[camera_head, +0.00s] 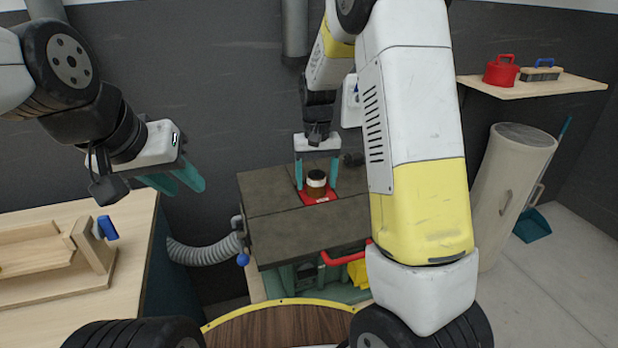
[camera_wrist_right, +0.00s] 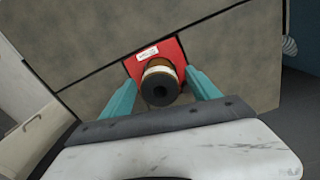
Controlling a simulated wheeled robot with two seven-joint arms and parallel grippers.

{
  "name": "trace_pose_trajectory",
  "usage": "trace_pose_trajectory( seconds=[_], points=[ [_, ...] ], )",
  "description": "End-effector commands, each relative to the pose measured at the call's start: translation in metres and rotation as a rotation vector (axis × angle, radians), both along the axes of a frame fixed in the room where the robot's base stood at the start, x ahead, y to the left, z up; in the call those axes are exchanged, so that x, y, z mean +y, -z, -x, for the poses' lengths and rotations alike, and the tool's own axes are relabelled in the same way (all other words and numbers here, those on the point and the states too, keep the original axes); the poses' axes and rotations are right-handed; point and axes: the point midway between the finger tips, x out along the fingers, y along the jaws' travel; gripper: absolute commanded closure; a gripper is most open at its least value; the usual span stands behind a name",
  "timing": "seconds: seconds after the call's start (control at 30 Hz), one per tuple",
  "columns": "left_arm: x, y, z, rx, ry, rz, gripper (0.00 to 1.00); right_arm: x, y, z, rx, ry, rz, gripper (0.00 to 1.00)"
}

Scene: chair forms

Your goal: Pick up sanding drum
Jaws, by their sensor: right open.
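The sanding drum (camera_head: 316,183) is a short brown cylinder with a pale band and a dark top. It stands upright on a red plate (camera_head: 331,196) on the dark machine table. In the right wrist view the drum (camera_wrist_right: 160,84) shows its black centre, with the red plate (camera_wrist_right: 171,50) behind it. My right gripper (camera_head: 316,187) is open, with one teal finger on each side of the drum. In the right wrist view the fingers (camera_wrist_right: 162,88) stand apart from it with gaps. My left gripper (camera_head: 186,183) is empty, its teal fingers apart, above the workbench's right side.
The dark machine table (camera_head: 270,215) has a grey hose (camera_head: 205,252) at its left and a red handle (camera_head: 345,257) in front. A wooden workbench (camera_head: 130,265) with a wooden fixture stands left. A shelf (camera_head: 535,88) holds a red container (camera_head: 501,72) and a brush (camera_head: 541,72).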

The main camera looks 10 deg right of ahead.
Motion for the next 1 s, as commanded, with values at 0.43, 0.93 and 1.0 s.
trace_pose_trajectory(
  seconds=[0.43, 0.93, 1.0],
  points=[
    [0.0, 0.0, 0.0, 0.0, 0.0, 0.0, 0.66, 0.0, -0.001, 0.0, -0.001, 0.0, 0.0, 1.0],
    [0.0, 0.0, 0.0, 0.0, 0.0, 0.0, 0.66, 0.0, -0.041, -0.002, -0.007, -0.001, -0.002, 1.0],
    [0.0, 0.0, 0.0, 0.0, 0.0, 0.0, 0.66, 0.0, -0.056, -0.001, -0.006, 0.0, -0.002, 1.0]
  ],
)
